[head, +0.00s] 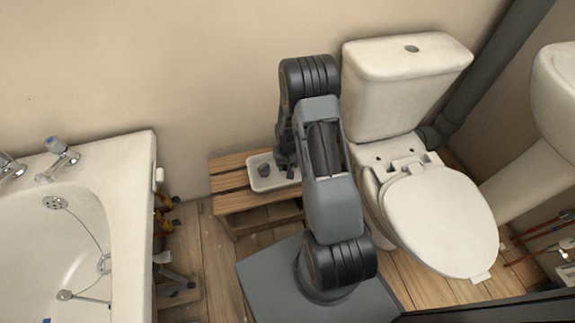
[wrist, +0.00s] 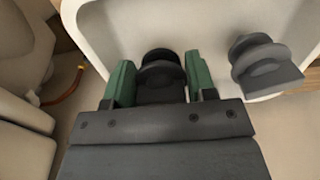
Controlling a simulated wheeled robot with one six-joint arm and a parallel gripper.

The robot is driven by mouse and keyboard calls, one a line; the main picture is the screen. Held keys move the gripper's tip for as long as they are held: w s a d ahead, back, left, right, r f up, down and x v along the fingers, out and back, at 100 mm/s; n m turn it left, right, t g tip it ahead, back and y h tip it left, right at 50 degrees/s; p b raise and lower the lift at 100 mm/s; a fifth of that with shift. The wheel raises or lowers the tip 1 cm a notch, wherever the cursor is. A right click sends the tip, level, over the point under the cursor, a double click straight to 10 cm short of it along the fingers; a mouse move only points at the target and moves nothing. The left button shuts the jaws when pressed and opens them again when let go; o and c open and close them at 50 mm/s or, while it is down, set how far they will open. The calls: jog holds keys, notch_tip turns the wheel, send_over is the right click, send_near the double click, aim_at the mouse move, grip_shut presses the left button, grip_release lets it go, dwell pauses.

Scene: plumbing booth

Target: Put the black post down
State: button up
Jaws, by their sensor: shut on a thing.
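My gripper (wrist: 160,80) has green-lined fingers and is shut on a black post (wrist: 162,72), a dark ridged piece with a rounded top. It holds the post over or in a white tray (wrist: 110,30); I cannot tell whether the post touches the tray's floor. A second dark post (wrist: 264,66) is in the tray to the right in the wrist view. In the head view the tray (head: 272,187) is on a wooden bench, with one dark post (head: 263,170) visible in it. My gripper (head: 285,165) is at the tray's right part, and my arm hides the held post there.
The slatted wooden bench (head: 228,183) stands against the wall. A bathtub (head: 135,215) is at left and a toilet (head: 440,215) close at right. A washbasin (head: 555,90) and a grey pipe (head: 485,75) are farther right. Some wooden floor is clear between tub and bench.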

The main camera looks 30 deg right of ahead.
jog(key=shift+f, duration=0.15)
jog(key=o, duration=0.9)
jog(key=s+a+r+t+p, duration=0.1)
jog(key=s+a+r+p, duration=0.1)
jog(key=r, duration=1)
jog(key=s+a+r+p, duration=0.2)
jog(key=a+r+p, duration=0.1)
jog(key=r, duration=1)
jog(key=s+a+r, duration=0.1)
jog(key=s+r, duration=0.2)
jog(key=s+a+r+n+t, duration=0.1)
jog(key=s+a+r, duration=0.1)
jog(key=s+r, duration=0.1)
jog(key=s+a+r+n, duration=0.1)
jog(key=s+r, duration=0.2)
jog(key=s, duration=0.2)
jog(key=shift+s+a+r+t, duration=0.2)
jog(key=shift+a+t, duration=0.2)
